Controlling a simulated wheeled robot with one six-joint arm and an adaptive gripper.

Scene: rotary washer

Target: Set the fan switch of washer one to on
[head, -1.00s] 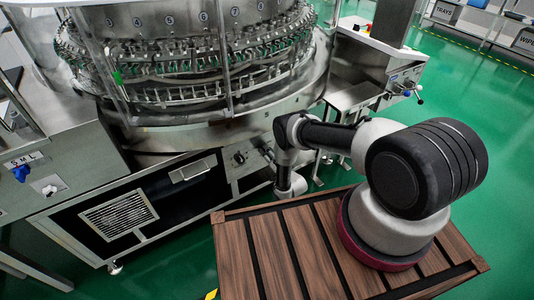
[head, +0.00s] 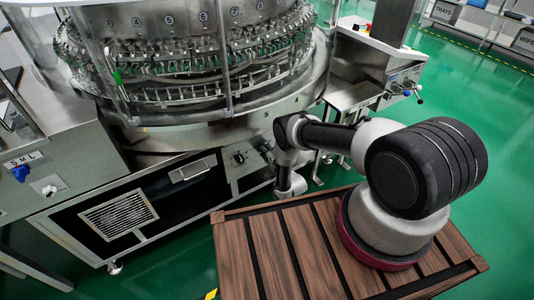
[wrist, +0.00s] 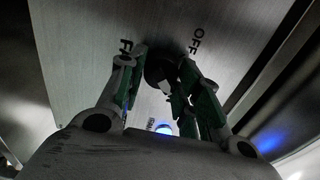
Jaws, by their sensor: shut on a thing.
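The fan switch (wrist: 160,68) is a dark round knob on a brushed metal panel in the wrist view. The panel carries the lettering "OFF" and a partly covered word starting with "FA". My gripper (wrist: 160,77) has its fingers on both sides of the knob and is shut on it. The fingers hide part of the knob, so its exact setting is hard to read. A blue light glows below the knob. In the head view the washer (head: 190,70) stands behind my arm, with a small dark knob (head: 239,158) on its front panel.
A slatted wooden top (head: 265,250) lies under my arm base. The lower vent grille (head: 118,214) and a side panel with a blue switch (head: 21,173) are at left. A control box with small levers (head: 405,87) is at right. Green floor is open at far right.

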